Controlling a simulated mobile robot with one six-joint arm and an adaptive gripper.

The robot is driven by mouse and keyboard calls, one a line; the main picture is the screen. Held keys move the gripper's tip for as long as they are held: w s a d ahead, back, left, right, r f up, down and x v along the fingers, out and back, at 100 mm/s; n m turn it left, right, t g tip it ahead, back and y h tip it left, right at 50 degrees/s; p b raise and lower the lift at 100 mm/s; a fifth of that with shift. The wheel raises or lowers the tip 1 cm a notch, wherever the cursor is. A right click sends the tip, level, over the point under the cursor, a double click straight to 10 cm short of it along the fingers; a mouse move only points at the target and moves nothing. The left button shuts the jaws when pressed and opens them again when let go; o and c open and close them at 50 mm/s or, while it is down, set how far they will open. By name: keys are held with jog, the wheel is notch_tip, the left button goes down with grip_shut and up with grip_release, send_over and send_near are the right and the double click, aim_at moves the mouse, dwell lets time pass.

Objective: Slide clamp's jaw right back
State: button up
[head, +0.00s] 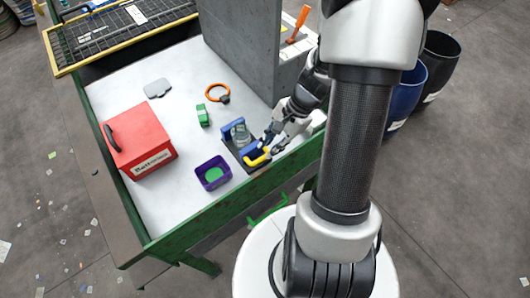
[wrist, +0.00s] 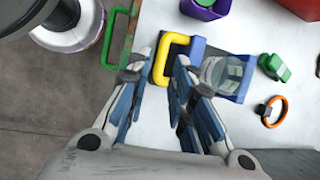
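The clamp has a dark base (head: 233,153) with blue jaws, a pale one (head: 227,135) at the back and one on the handle side. Its yellow U-shaped handle (head: 258,159) also shows in the wrist view (wrist: 159,62), joined to a blue jaw (wrist: 196,48). A clear round piece (wrist: 222,73) with something greenish inside sits between the jaws. My gripper (wrist: 158,75) is open at the handle, one finger to each side of its outer bar. I cannot tell whether the fingers touch it. In the head view my gripper (head: 272,146) is at the clamp's right.
A purple bin (head: 213,173) with a green item stands near the clamp. A red box (head: 140,141), green block (head: 203,116), orange ring (head: 217,93) and grey plate (head: 157,88) lie on the white table. A grey pillar (head: 240,45) rises behind; a green rail edges the front.

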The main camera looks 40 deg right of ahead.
jog(key=v, duration=0.5)
jog(key=shift+d+r, duration=0.15)
jog(key=shift+r, duration=0.1)
